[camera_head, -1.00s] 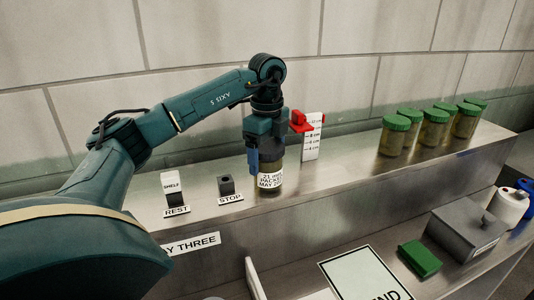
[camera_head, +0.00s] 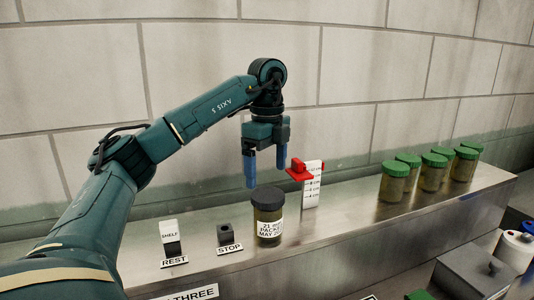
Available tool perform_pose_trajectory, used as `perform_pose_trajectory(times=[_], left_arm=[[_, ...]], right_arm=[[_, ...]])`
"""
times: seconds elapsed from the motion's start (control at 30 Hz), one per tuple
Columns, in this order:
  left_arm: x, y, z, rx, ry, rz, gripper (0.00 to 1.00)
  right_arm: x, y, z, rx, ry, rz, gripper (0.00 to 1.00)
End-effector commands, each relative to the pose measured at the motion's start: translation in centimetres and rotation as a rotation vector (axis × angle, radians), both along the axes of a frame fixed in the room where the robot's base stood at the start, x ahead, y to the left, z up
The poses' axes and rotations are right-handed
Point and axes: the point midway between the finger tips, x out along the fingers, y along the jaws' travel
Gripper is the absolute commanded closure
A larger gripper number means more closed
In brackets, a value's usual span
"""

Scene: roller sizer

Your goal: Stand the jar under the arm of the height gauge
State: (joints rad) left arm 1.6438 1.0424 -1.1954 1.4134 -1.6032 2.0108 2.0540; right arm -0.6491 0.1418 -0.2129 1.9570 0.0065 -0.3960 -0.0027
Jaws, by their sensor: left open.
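The jar (camera_head: 268,228) has a dark lid and a white label and stands upright on the metal ledge. The height gauge (camera_head: 312,190) is a white scale post with a red arm (camera_head: 299,174) reaching left from it. The jar stands to the left of the gauge and nearer to me; its lid shows beside the red arm, not beneath it. My left gripper (camera_head: 266,174) is open and empty, pointing down above the jar, its blue fingers clear of the lid. My right gripper is not in view.
Several green-lidded jars (camera_head: 432,172) stand farther right on the ledge (camera_head: 345,213). A grey box (camera_head: 470,272) sits lower right. The ledge between gauge and green-lidded jars is clear.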

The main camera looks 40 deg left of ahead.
Motion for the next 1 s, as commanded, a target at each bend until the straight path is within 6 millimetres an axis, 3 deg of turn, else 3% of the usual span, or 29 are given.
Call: perform_pose_trajectory(times=[0.3,1.0], left_arm=[[0.0,0.0,2.8,0.001,-0.002,0.0,0.1],[0.0,0.0,3.0,0.0,0.0,0.0,0.1]], right_arm=[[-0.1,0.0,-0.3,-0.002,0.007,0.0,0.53],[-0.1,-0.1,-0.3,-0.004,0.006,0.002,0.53]])
